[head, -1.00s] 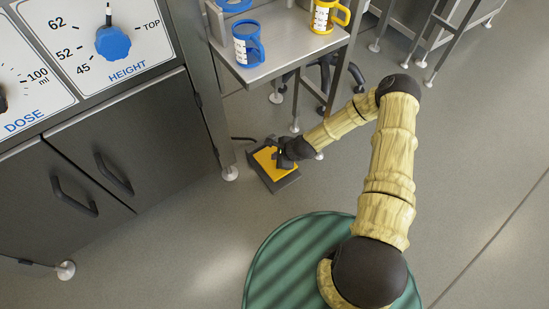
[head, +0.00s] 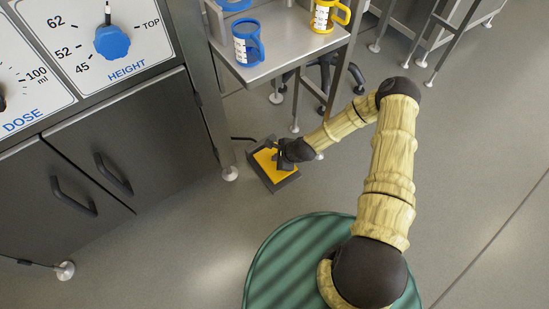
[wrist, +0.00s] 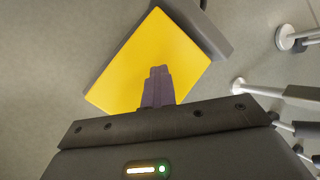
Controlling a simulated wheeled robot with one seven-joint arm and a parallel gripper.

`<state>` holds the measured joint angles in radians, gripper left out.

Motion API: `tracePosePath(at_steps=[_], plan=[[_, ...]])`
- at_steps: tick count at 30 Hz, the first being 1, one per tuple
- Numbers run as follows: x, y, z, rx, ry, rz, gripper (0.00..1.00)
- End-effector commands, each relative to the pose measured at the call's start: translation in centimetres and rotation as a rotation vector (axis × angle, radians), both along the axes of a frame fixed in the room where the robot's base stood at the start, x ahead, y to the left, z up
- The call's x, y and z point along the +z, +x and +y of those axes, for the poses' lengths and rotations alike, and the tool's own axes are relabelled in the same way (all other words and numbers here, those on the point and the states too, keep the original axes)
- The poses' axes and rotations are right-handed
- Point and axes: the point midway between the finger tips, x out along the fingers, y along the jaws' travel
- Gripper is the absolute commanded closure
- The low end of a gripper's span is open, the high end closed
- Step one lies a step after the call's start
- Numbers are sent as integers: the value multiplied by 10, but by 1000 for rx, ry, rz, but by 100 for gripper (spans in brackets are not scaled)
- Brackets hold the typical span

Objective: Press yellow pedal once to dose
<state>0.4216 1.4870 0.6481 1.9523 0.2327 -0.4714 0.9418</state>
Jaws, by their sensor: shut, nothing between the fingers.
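The yellow pedal (head: 264,160) sits in a dark housing on the floor beside the machine's leg. In the wrist view the yellow pedal (wrist: 150,60) fills the upper middle, with part of its dark housing (wrist: 205,25) behind it. My gripper (head: 279,158) is over the pedal and hides part of it in the head view. In the wrist view my gripper (wrist: 159,70) shows its fingers together and empty, their tips over the yellow plate. I cannot tell whether the tips touch it.
The machine cabinet (head: 130,150) with a blue height knob (head: 112,42) stands at the left. A metal shelf (head: 290,55) above the pedal holds a blue mug (head: 247,45) and a yellow mug (head: 324,14). Metal legs stand near the pedal.

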Motion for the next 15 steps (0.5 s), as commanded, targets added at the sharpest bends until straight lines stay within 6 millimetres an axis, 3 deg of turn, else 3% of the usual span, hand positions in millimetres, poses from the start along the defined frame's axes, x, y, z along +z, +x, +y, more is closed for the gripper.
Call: tracePosePath(at_steps=[15], plan=[[-9, -3, -4, -5, -5, 7, 100]])
